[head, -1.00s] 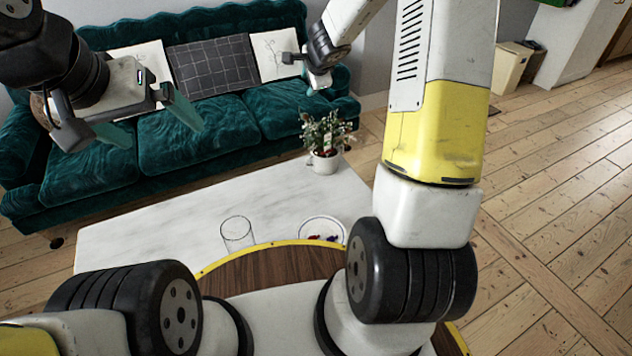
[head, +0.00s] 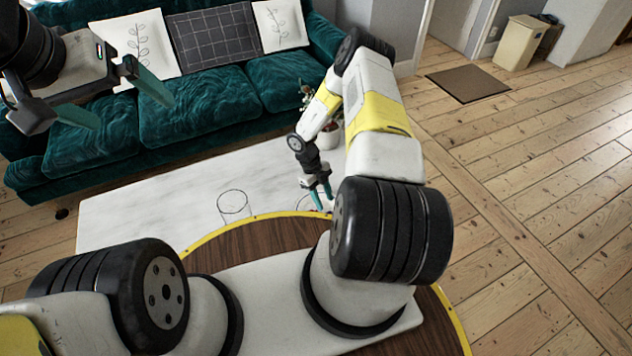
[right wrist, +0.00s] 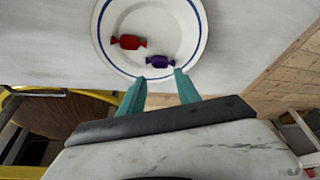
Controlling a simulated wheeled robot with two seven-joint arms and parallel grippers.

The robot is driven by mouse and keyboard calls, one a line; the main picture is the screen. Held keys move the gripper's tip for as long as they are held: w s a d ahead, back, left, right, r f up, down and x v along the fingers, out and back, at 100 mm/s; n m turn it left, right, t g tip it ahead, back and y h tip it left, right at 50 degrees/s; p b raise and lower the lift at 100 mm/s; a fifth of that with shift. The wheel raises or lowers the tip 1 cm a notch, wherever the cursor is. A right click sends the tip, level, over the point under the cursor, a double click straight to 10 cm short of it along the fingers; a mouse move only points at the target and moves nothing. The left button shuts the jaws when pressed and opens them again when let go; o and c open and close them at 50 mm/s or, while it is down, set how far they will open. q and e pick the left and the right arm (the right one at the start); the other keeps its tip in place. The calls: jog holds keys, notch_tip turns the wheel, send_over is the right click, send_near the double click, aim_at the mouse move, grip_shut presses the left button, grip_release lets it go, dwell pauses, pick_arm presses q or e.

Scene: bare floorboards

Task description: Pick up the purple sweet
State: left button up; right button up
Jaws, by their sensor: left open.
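The purple sweet (right wrist: 160,61) lies on a white plate with blue rings (right wrist: 112,60) in the right wrist view. My right gripper (right wrist: 160,77) is open, its teal fingertips at the plate's near rim, just short of the sweet, with nothing between them. In the head view my right gripper (head: 320,198) points down over the coffee table and hides most of the plate; the sweet cannot be made out there. My left gripper (head: 135,114) is open and empty, raised at the upper left in front of the sofa.
A red sweet (right wrist: 129,42) lies on the plate, left of the purple one. A clear glass (head: 233,206) stands on the white table (head: 145,205), left of the plate. A potted plant (head: 329,138) is partly hidden behind my right arm. A green sofa (head: 190,122) stands behind.

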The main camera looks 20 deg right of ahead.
jog(key=x, duration=0.6)
jog(key=shift+w+f, duration=0.1)
jog(key=shift+w, duration=0.25)
grip_shut()
